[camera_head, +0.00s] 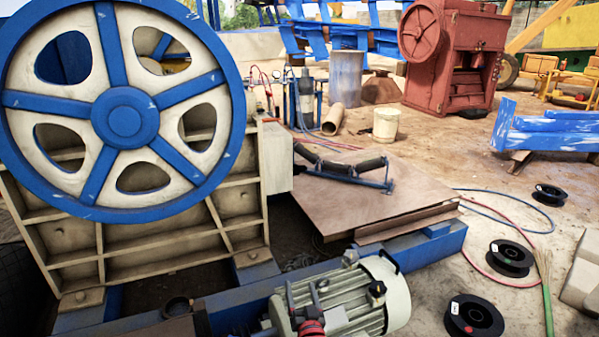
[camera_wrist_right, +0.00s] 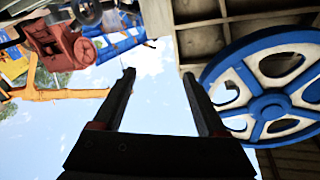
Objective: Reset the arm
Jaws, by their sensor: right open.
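My right gripper (camera_head: 301,290) shows small at the bottom of the head view, in front of the pale green motor (camera_head: 372,297). Its fingers point up and stand apart. In the right wrist view the right gripper (camera_wrist_right: 157,76) is open, with only sky between its fingers. The crusher's blue and white flywheel (camera_head: 123,115) fills the left of the head view. It also shows at the right of the wrist view (camera_wrist_right: 272,98). My left gripper is not in view.
A flat brown plate (camera_head: 370,205) lies behind the motor, with a black roller frame (camera_head: 345,165) on it. Black spools (camera_head: 474,318) and hoses lie on the ground at right. A red crusher (camera_head: 457,60) stands at the back. Open ground lies beyond the plate.

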